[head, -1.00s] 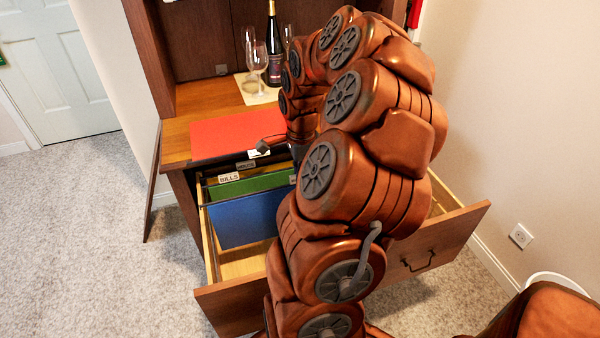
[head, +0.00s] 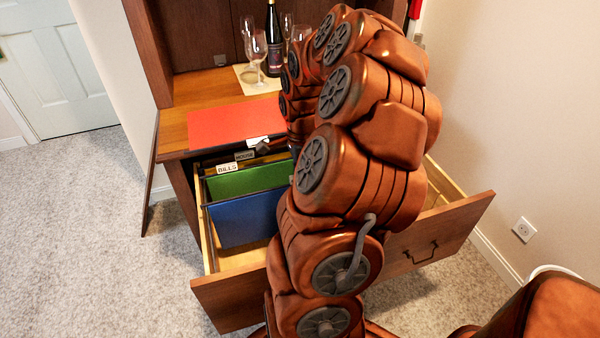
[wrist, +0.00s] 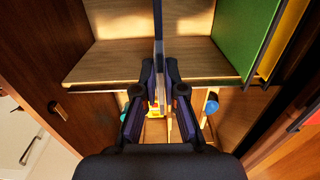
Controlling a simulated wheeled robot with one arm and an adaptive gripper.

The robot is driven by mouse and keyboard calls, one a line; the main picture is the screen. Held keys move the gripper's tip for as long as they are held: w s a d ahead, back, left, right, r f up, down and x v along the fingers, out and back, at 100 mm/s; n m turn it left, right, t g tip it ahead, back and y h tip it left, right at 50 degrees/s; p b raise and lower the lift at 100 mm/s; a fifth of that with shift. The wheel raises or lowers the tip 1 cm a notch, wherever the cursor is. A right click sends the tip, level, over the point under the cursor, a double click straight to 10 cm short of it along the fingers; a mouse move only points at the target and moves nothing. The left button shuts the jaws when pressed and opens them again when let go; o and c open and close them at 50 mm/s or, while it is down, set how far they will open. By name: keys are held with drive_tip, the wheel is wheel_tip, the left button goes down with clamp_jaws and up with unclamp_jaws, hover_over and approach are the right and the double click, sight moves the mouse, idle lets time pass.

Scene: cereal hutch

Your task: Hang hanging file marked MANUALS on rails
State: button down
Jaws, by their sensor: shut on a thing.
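A blue hanging file (head: 245,220) is upright in the open drawer (head: 222,300), in front of the green file; it shows edge-on in the wrist view (wrist: 159,28). My gripper (wrist: 160,72) is shut on it. In the head view my arm hides the gripper and the file's right end. No MANUALS marking is readable. The file's top bar reaches close to the dark left rail (head: 209,235); I cannot tell whether its hooks rest on the rails.
A green file (head: 240,182) and a yellow one (wrist: 288,35) hang behind, with BILLS (head: 227,168) and HOUSE (head: 244,155) labels. A red folder (head: 232,120) lies on the counter. A bottle (head: 273,45) and glasses (head: 257,48) stand behind it. The drawer's front part is free.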

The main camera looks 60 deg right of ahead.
drive_tip(key=shift+f+b, duration=1.35)
drive_tip(key=shift+f, duration=0.8)
drive_tip(key=c, duration=1.2)
unclamp_jaws()
drive_tip(key=shift+o, duration=0.3)
drive_tip(key=shift+o, duration=1.4)
drive_tip(key=shift+r, duration=0.15)
drive_tip(key=shift+r+p, duration=0.45)
drive_tip(key=shift+r, duration=2)
